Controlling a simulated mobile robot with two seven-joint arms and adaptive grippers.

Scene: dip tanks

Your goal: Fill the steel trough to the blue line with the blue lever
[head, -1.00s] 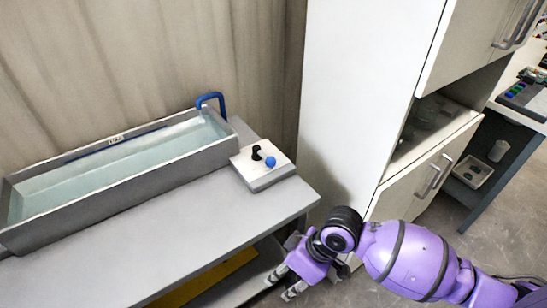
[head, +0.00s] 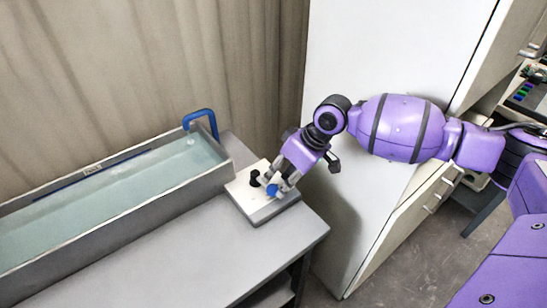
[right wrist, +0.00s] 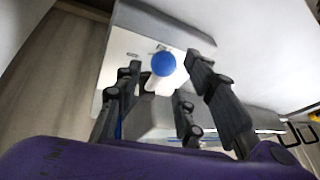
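The steel trough (head: 128,207) stands on the grey bench with pale water (head: 95,212) in it. A dark blue line (head: 62,186) runs along its far inner wall, slightly above the water. The blue spout (head: 201,113) arches over its right end, with a small bright spot on the water below. The blue lever (head: 272,190) is on a white control box (head: 247,205), beside a black lever. My right gripper (head: 280,185) is at the blue lever; in the right wrist view its open fingers stand either side of the blue knob (right wrist: 163,64), with gaps visible. My left gripper is out of view.
The black lever (head: 255,178) stands close to my right gripper. A white cabinet (head: 345,60) rises right of the bench. The bench top (head: 165,265) in front of the trough is clear.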

